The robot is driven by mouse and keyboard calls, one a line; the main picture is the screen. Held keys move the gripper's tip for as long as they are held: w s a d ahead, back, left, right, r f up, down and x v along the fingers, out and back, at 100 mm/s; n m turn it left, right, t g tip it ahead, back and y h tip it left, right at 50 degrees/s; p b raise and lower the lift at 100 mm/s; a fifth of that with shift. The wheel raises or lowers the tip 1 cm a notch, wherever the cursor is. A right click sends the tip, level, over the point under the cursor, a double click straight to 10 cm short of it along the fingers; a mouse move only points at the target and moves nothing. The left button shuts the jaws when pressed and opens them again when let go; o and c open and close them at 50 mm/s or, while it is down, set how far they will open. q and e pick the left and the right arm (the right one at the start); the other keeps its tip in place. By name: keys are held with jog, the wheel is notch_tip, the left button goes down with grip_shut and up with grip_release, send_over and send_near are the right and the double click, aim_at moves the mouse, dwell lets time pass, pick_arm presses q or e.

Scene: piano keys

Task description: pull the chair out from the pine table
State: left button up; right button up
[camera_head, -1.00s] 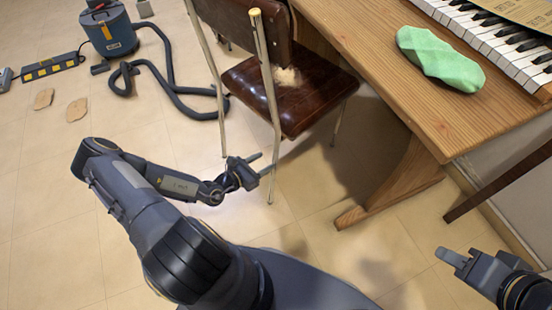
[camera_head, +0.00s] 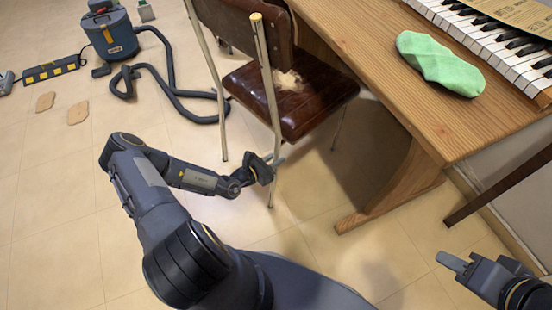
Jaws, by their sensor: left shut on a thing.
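The chair (camera_head: 318,98) has a dark brown seat with a torn patch, a brown backrest and pale metal legs. It stands partly at the left side of the pine table (camera_head: 385,50), with its seat near the table's edge. My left gripper (camera_head: 277,160) is shut on the chair's near back leg, a little below seat height. The leg hides part of the fingers. My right gripper (camera_head: 452,262) is at the lower right, away from the chair and table. Its fingertips point left, and I cannot tell whether they are parted.
A keyboard (camera_head: 490,45) and a green cloth-like object (camera_head: 440,63) lie on the table. A blue vacuum cleaner (camera_head: 112,38) with a dark hose (camera_head: 172,85), a black-and-yellow strip (camera_head: 52,68) and two tan pieces (camera_head: 77,113) are on the floor at left.

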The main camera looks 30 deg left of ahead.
pick_arm(q)
grip_shut()
jog(key=s+a+p, duration=0.1)
jog(key=s+a, duration=0.4)
jog(key=s, duration=0.4)
jog(key=s+a, duration=0.5)
jog(key=s, duration=0.4)
jog(key=shift+s+p, duration=0.2)
jog(key=shift+p, duration=0.15)
dwell(1.4)
jog(key=shift+a, duration=0.1)
jog(key=shift+c, duration=0.4)
grip_release()
jog(key=o, duration=1.1)
